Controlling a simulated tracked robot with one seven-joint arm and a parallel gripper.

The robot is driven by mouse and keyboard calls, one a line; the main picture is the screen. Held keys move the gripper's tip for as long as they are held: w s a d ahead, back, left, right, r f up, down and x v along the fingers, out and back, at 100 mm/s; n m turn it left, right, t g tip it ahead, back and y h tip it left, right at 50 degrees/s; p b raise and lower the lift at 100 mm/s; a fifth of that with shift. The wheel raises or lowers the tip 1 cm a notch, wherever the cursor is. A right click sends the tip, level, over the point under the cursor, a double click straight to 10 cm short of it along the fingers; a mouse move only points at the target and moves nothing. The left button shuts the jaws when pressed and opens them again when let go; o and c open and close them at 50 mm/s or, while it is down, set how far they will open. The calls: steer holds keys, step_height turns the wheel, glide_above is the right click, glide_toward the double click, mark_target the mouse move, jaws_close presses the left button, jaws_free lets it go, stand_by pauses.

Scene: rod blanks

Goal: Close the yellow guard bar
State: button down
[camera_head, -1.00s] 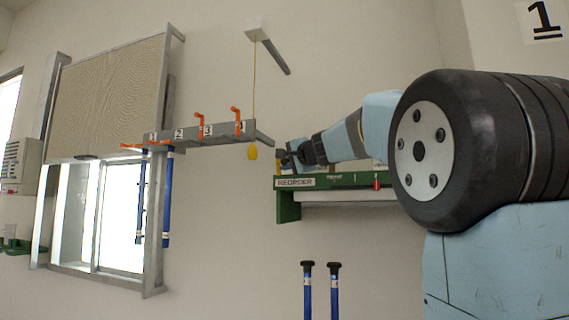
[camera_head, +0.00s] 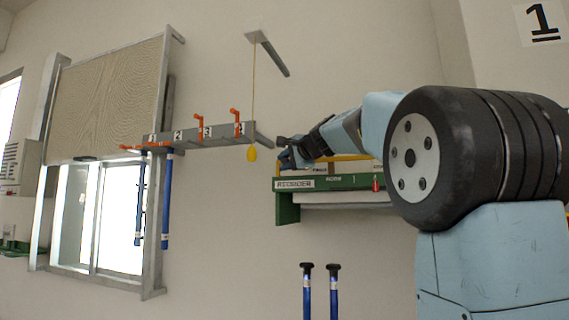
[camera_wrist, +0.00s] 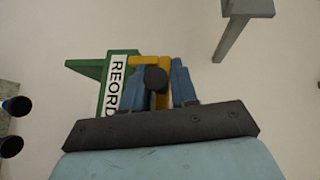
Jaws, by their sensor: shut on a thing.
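The yellow guard bar (camera_head: 348,158) runs along the top of the green shelf (camera_head: 288,208), partly hidden by my arm. In the wrist view, the yellow bar (camera_wrist: 150,62) shows at the shelf's end with a dark round knob in front of it. My gripper (camera_wrist: 158,85) has its two blue fingers on either side of the bar and knob, shut on the bar. In the head view my gripper (camera_head: 285,155) is at the left end of the shelf, small and partly blurred.
A grey rack (camera_head: 215,135) with orange hooks and hanging blue rods stands left of the shelf. A yellow pull (camera_head: 252,154) hangs on a cord close to my gripper. Two blue rods (camera_head: 320,290) stand below. Open wall lies between.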

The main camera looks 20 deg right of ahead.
steer(key=c, duration=1)
jaws_free()
steer(key=shift+f, duration=0.15)
steer(key=shift+c, duration=0.2)
steer(key=v, duration=1.3)
steer(key=shift+s+d, duration=0.2)
steer(key=shift+s, duration=0.1)
steer(key=s+a+f+n+g, duration=0.2)
steer(key=s+f, duration=0.2)
steer(key=f, duration=0.4)
steer(key=s+a+f+n+g+h, duration=0.1)
steer(key=s+a+f+n+g, duration=0.1)
steer(key=s+f, duration=0.35)
steer(key=s+a+f+n+g, duration=0.2)
steer(key=f, duration=0.8)
steer(key=s+f+n+g+h, duration=0.1)
steer(key=s+f+n+g, duration=0.1)
steer(key=s+f, duration=0.5)
steer(key=s+f+n+g+h, duration=0.2)
steer(key=s+f+n, duration=0.3)
steer(key=f, duration=0.9)
steer(key=s, duration=0.2)
steer(key=shift+s+d, duration=0.2)
steer(key=shift+s, duration=0.15)
